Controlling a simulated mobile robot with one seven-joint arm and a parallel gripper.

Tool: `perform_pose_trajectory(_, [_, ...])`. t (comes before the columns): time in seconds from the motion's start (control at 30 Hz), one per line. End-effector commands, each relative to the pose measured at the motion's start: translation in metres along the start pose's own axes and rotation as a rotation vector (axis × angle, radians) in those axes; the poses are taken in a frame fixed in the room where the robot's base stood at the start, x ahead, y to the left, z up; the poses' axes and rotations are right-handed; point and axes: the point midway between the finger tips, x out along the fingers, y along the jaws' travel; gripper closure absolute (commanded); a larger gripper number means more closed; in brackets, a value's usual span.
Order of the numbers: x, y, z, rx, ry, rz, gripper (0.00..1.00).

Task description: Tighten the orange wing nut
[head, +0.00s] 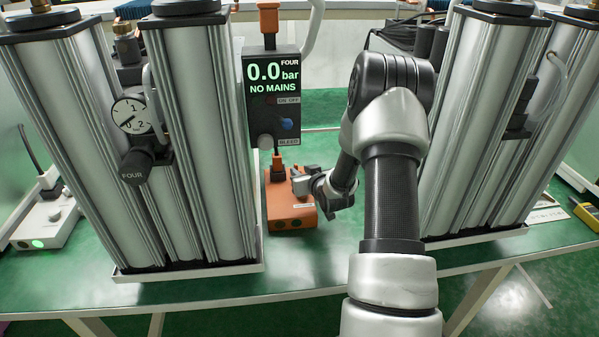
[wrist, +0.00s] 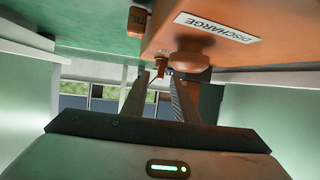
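An orange box (head: 290,222) sits on the green bench in the head view, right of the left column group. In the wrist view the box (wrist: 255,20) appears upside down, with a white DISCHARGE label (wrist: 217,27). Near that label is a rounded orange knob (wrist: 187,60). A small orange piece (wrist: 161,72), which may be the wing nut, shows beside the knob, between my fingertips. My gripper (head: 322,190) is at the box's right side. In the wrist view my gripper (wrist: 158,82) has its fingers apart, with a gap around the small piece; contact is not clear.
A display (head: 272,75) reading 0.0 bar, NO MAINS, hangs above the box. Tall metal columns (head: 215,140) stand left, and more columns (head: 475,130) stand right. A gauge (head: 130,115) is on the left group. The bench strip (head: 310,250) before the box is clear.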

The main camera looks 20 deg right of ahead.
Motion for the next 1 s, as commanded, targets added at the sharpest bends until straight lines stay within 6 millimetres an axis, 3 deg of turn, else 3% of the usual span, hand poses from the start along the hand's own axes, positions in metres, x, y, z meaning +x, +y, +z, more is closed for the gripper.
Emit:
perform_pose_trajectory(0.2, [0.021, 0.000, 0.000, 0.000, 0.001, 0.000, 0.73])
perform_pose_trajectory(0.5, [0.023, 0.000, 0.000, 0.000, 0.000, 0.000, 0.73])
perform_pose_trajectory(0.7, [0.023, 0.000, 0.000, 0.000, 0.001, 0.000, 1.00])
perform_pose_trajectory(1.0, [0.025, -0.003, 0.002, 0.019, 0.002, 0.049, 1.00])
